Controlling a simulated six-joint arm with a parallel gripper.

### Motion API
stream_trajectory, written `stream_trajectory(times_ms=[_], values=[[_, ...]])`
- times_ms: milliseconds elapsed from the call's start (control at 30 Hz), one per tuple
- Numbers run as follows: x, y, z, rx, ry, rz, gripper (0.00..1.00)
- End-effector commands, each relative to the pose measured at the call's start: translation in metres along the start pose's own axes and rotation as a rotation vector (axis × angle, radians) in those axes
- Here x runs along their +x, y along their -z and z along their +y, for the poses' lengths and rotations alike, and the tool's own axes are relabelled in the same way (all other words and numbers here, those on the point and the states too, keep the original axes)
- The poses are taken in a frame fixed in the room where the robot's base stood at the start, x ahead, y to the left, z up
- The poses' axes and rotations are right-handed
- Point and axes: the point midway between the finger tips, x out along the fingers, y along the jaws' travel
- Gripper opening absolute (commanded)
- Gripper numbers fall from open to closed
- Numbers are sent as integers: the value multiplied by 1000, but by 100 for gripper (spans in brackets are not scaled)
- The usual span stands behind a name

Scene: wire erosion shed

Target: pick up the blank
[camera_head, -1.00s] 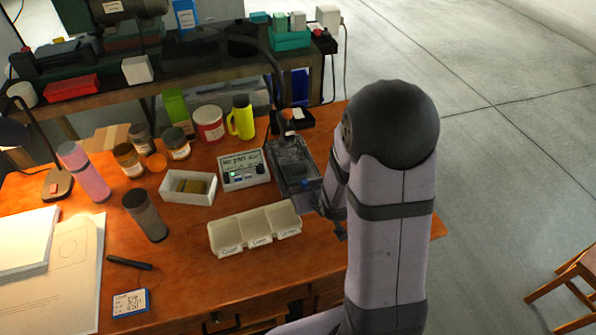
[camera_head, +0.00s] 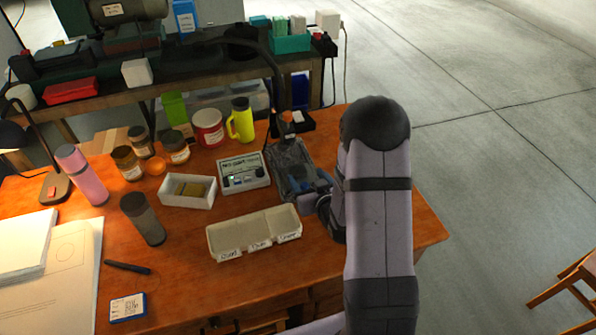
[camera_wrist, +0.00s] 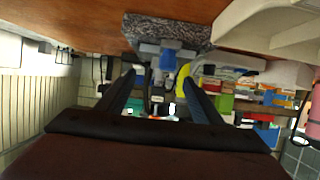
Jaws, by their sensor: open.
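My gripper (camera_head: 318,203) is low at the right of the table, beside the dark speckled stone slab (camera_head: 290,160). In the wrist view its two fingers (camera_wrist: 158,80) are apart, with nothing seen held between them. Just beyond the fingertips a blue piece (camera_wrist: 169,58) sits with a grey fixture (camera_wrist: 150,49) against the speckled slab (camera_wrist: 165,28). I cannot tell for certain whether the blue piece is the blank. Olive-brown block-like contents (camera_head: 195,189) lie in a white open box (camera_head: 172,200); their shape is unclear.
A cream three-part labelled tray (camera_head: 212,240) lies left of my gripper. A control box (camera_head: 243,174) stands left of the slab. The front right of the table is clear.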

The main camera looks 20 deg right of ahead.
Motion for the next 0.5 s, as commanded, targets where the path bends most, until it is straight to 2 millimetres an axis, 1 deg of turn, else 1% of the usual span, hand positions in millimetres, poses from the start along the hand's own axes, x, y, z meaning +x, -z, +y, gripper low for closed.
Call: stream_trajectory(times_ms=[267, 500], values=[[7, 0, -2, 0, 1, -1, 61], [30, -3, -7, -1, 2, -2, 61]])
